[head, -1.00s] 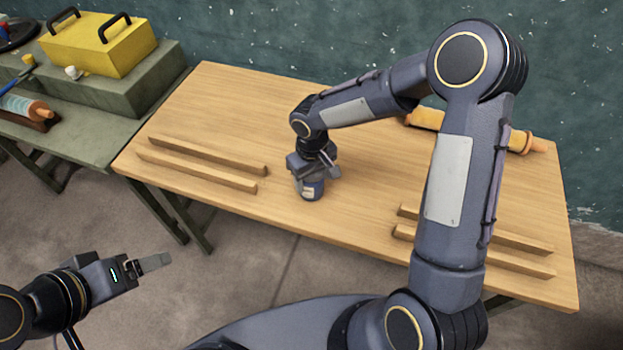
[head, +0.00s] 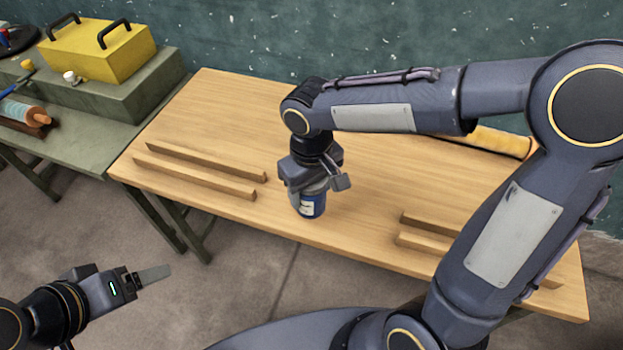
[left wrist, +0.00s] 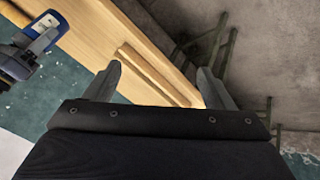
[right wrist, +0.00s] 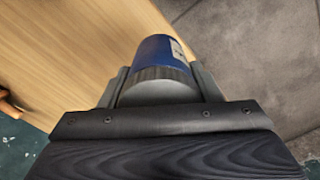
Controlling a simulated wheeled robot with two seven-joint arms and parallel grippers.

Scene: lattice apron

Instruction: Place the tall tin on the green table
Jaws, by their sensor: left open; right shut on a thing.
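The tall tin (head: 311,206) is blue with a pale label and a grey end. My right gripper (head: 315,186) is shut on it near the front edge of the wooden table. In the right wrist view the tin (right wrist: 164,54) sits between the fingers, its grey end toward the palm. I cannot tell for sure whether its base is clear of the wood. The green table (head: 88,150) stands at the left of the head view. My left gripper (head: 152,274) is open and empty, over the floor at lower left; its fingers show in the left wrist view (left wrist: 158,85).
The wooden table (head: 215,115) has raised strips at left (head: 195,176) and right (head: 430,232). On the green table are a raised green block (head: 130,100), a yellow toolbox (head: 100,52), a rolling-pin-like object (head: 22,113) and small items. The green table's front part has some bare room.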

